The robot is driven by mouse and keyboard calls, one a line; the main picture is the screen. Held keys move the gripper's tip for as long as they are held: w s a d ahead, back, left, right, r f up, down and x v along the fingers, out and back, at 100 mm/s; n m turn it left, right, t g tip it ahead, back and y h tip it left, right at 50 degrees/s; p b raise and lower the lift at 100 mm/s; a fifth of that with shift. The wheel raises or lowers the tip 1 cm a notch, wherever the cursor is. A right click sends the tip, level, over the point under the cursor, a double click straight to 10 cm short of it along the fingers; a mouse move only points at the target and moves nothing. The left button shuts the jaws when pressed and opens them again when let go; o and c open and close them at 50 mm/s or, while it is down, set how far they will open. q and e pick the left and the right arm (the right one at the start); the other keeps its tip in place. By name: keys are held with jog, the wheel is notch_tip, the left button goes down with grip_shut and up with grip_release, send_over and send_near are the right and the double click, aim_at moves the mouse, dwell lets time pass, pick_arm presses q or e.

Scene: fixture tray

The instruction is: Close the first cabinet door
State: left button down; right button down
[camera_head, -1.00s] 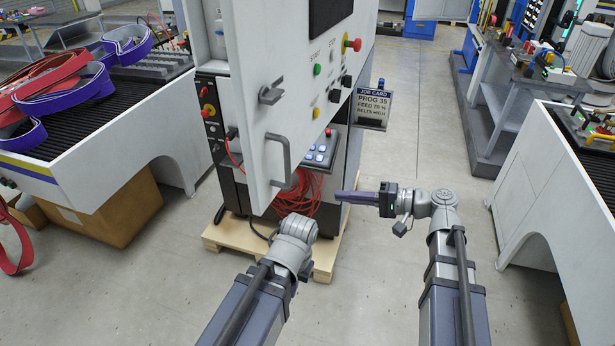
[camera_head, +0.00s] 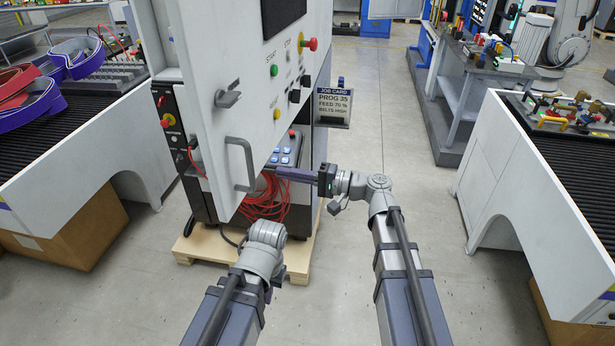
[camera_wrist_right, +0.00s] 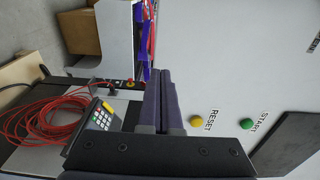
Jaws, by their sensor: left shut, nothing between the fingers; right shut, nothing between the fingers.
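The white cabinet door (camera_head: 205,130) stands swung open at the left centre of the head view, its free edge toward me. It carries a grey bar handle (camera_head: 240,165) and a latch (camera_head: 228,97). My right gripper (camera_head: 282,173) is shut and empty, pointing left below the door's buttons; contact cannot be told. In the right wrist view its fingers (camera_wrist_right: 162,85) lie together in front of the white panel with the yellow and green buttons. My left gripper (camera_head: 265,235) is below the handle; its wrist shows but its fingers are hidden.
Red cables (camera_head: 268,198) hang under the door by a keypad, above a wooden pallet (camera_head: 195,250). A job card sign (camera_head: 332,103) stands out on the right side. Conveyors flank me: belts lie on the left one, a fixture tray (camera_head: 565,115) on the right. Open floor lies between.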

aim_at(260, 169)
jog(key=shift+x, duration=2.1)
jog(key=shift+a, duration=0.1)
